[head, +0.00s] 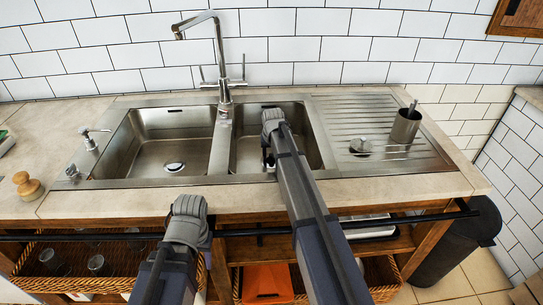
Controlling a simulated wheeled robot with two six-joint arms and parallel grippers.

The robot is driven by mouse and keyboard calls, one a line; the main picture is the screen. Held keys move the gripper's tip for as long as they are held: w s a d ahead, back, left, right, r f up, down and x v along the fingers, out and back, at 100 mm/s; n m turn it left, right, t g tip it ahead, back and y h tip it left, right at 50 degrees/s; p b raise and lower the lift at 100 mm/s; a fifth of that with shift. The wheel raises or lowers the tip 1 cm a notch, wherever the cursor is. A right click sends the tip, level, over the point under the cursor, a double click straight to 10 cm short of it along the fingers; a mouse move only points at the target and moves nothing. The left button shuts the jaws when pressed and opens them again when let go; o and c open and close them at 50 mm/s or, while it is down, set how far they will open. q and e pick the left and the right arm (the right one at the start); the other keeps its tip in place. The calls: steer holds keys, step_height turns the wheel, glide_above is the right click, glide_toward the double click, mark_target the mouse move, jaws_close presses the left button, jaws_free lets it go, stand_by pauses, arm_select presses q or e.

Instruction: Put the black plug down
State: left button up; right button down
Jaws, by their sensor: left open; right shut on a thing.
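My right gripper (268,160) reaches down into the right sink basin (302,137), low near its front wall. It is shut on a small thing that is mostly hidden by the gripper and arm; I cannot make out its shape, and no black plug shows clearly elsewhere. My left gripper (190,207) is in front of the counter edge, below the left basin (148,133). It is open and apart from the sink things; its fingers are mostly hidden by its own wrist.
A tall faucet (224,92) stands behind the basins. A soap dispenser (90,138) and wooden-handled brush (29,187) are at left. A rail (380,222) runs below the counter.

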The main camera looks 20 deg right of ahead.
steer(key=shift+s, duration=0.1)
steer(key=shift+c, duration=1.9)
jaws_free()
steer(key=shift+f, duration=0.1)
steer(key=shift+o, duration=0.3)
steer(key=shift+d, duration=0.1)
steer(key=shift+d+r+p, duration=0.15)
steer(key=shift+r+p, duration=0.45)
steer(key=shift+p, duration=0.15)
steer(key=p+v, duration=1.1)
steer(key=v, duration=0.1)
steer(key=shift+w+a, duration=0.25)
steer(key=shift+r, duration=0.1)
